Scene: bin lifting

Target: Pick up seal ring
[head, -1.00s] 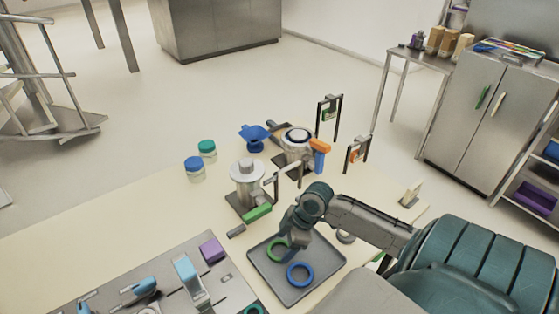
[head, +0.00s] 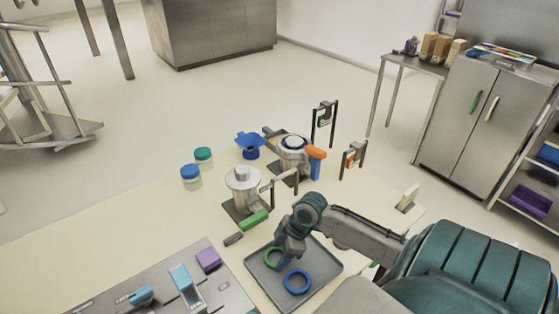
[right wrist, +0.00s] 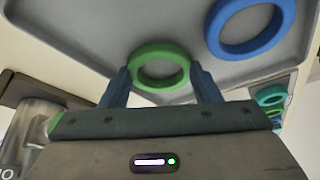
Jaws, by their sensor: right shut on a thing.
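The seal rings are a green ring (head: 270,262) and a blue ring (head: 297,292), both at the grey tray (head: 326,264) in the head view. My right gripper (head: 280,254) is down at the green ring and partly covers it. In the right wrist view, its two fingers (right wrist: 160,78) stand on either side of the green ring (right wrist: 160,48), shut on it across its width. The ring still appears at tray level; I cannot tell if it touches the tray. The blue ring (right wrist: 253,48) lies apart on the tray. My left gripper is not in view.
Behind the tray stand a metal canister (head: 242,188) with a green handle (head: 254,221) and a second device (head: 292,158) with an orange-and-blue handle. Left of the tray is a panel with a purple block (head: 207,260).

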